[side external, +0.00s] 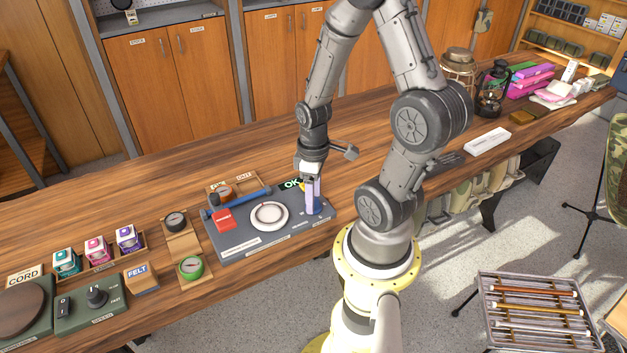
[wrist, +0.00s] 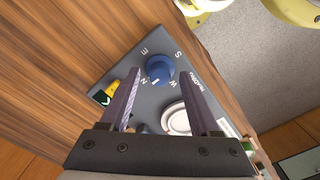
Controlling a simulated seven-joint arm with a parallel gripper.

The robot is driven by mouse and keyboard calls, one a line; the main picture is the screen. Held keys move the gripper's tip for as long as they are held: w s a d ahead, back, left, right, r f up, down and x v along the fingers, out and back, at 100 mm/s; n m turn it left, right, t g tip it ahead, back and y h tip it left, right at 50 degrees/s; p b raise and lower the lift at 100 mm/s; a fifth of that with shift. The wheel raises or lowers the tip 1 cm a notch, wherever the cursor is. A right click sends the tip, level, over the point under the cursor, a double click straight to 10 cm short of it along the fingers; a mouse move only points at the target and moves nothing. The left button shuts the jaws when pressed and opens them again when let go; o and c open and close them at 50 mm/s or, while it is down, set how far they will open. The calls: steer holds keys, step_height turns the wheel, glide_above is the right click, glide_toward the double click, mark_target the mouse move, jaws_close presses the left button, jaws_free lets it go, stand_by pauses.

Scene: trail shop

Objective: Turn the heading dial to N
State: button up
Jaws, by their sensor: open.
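The heading dial is a round blue knob (wrist: 160,69) on a dark grey panel (wrist: 143,110) in the wrist view. The letters N, E, S and W are printed around it. A small pale mark seems to show on its rim between N and W, too small to read surely. My gripper (wrist: 161,75) is open, its two purple fingers on either side of the knob in this view. I cannot tell whether they touch it. In the side view my gripper (side external: 313,197) points down at the right end of the panel (side external: 240,241), and the dial is hidden there.
The panel also holds a white ring (side external: 269,216), a red block (side external: 224,219), a blue bar (side external: 240,200) and a green OK display (side external: 290,184). Small boxes and a green-ringed gauge (side external: 190,267) stand to the left. The wooden counter (side external: 400,160) behind is mostly clear.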

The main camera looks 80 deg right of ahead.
step_height(320, 180, up, 14)
steer(key=shift+f, duration=0.25)
stand_by(0.6)
steer(key=a+r+t, duration=0.5)
steer(key=a+r, duration=0.3)
steer(key=a, duration=0.5)
steer(key=shift+r+t, duration=0.3)
steer(key=shift+r, duration=0.05)
